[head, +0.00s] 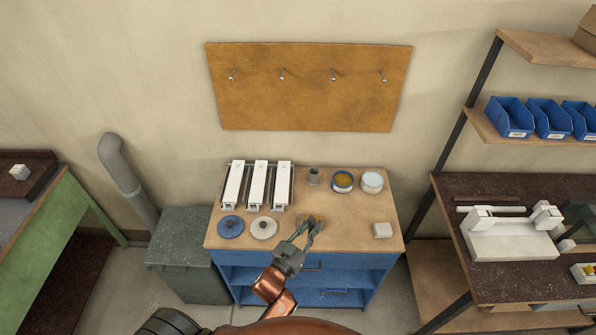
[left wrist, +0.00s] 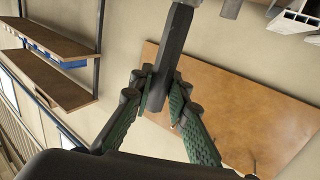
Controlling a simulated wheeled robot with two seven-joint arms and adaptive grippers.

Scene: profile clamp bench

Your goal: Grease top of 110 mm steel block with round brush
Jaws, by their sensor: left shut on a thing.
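My left gripper (head: 312,226) is above the front middle of the cabinet top. In the left wrist view its green-padded fingers (left wrist: 160,82) are shut on a dark, straight bar, seemingly the brush handle (left wrist: 178,40); its bristles are not clearly visible. A yellow-brown patch (head: 307,218) shows by the fingertips in the head view; I cannot tell what it is. An open tin with yellow-brown contents (head: 343,181) stands at the back, with a pale-blue-topped tin (head: 372,182) beside it. A small pale block (head: 383,231) sits at the front right; I cannot tell its length. My right gripper is not in view.
Three long white pieces (head: 259,183) lie in a rack at the back left of the cabinet top (head: 352,225). A grey cup (head: 314,177), a blue lid (head: 230,227) and a white lid (head: 263,229) also stand there. A bench with a white fixture (head: 511,240) is right.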

